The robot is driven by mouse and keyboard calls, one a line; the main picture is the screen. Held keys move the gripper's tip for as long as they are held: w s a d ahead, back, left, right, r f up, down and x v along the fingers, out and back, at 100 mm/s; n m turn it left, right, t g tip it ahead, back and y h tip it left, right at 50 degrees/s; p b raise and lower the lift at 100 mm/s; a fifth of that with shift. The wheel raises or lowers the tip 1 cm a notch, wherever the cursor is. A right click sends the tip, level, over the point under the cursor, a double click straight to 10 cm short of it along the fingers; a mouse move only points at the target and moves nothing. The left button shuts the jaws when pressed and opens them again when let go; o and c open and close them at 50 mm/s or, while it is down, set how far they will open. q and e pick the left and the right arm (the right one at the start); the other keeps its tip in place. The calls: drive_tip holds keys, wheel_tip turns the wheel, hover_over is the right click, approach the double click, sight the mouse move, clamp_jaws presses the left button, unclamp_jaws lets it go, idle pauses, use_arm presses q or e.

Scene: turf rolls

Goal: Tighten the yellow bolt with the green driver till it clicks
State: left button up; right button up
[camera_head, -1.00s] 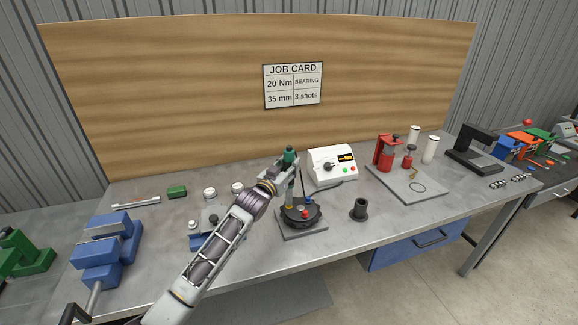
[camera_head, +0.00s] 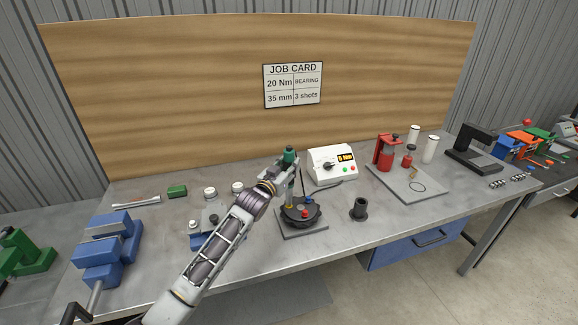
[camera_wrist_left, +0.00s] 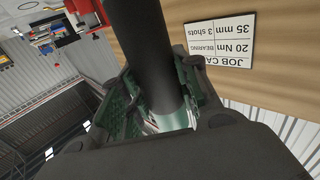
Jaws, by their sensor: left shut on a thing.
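My left gripper (camera_head: 288,168) is shut on the driver. In the left wrist view the driver's dark cylinder (camera_wrist_left: 140,50) and green body fill the space between the fingers. A red bolt (camera_head: 305,213) and a blue bolt (camera_head: 309,200) show on the fixture. A small yellowish part shows below the driver; I cannot tell whether it is the yellow bolt or whether the driver touches it. My right gripper is not in view.
The white controller (camera_head: 332,166) behind the fixture has a lit display, apparently reading 5 Nm. A dark cup-like part (camera_head: 359,210) stands to the right. A blue vise (camera_head: 105,250) is at left, and a red press (camera_head: 384,153) is on a grey plate. The front right bench is clear.

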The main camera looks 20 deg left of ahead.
use_arm(q)
drive_tip(key=shift+f, duration=0.25)
idle(0.6)
drive_tip(key=shift+r+p, duration=0.15)
drive_tip(key=shift+p, duration=0.15)
